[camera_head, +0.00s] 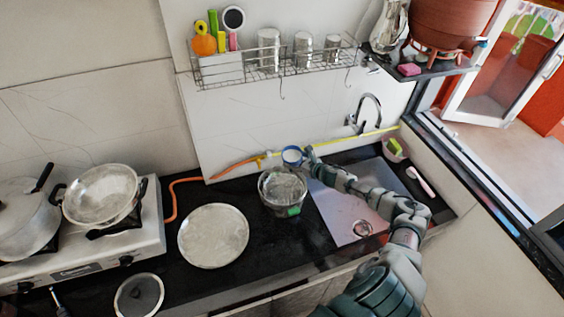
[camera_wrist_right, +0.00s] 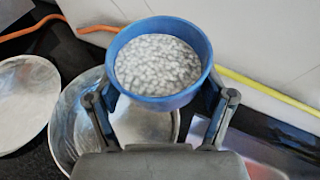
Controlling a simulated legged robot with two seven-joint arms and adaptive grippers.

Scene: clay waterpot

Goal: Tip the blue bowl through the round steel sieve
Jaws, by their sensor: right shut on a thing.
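The blue bowl (camera_head: 291,164) is at the end of my right arm, near the wall behind the counter. In the right wrist view the blue bowl (camera_wrist_right: 160,103) looks upright and holds pale, speckled grains. My right gripper (camera_wrist_right: 160,98) is shut on it, with a finger on each side; in the head view the gripper (camera_head: 309,154) is small. A round steel vessel (camera_head: 272,204) stands just in front of the bowl and shows partly behind it in the wrist view (camera_wrist_right: 72,125). It may be the sieve; I cannot make out mesh. My left gripper is not in view.
A flat steel plate (camera_head: 213,236) lies left of the vessel. A stove (camera_head: 140,238) with pans is further left. The sink (camera_head: 335,205) is under my right arm. An orange hose (camera_head: 172,200) and a wire rack (camera_head: 280,72) are along the wall.

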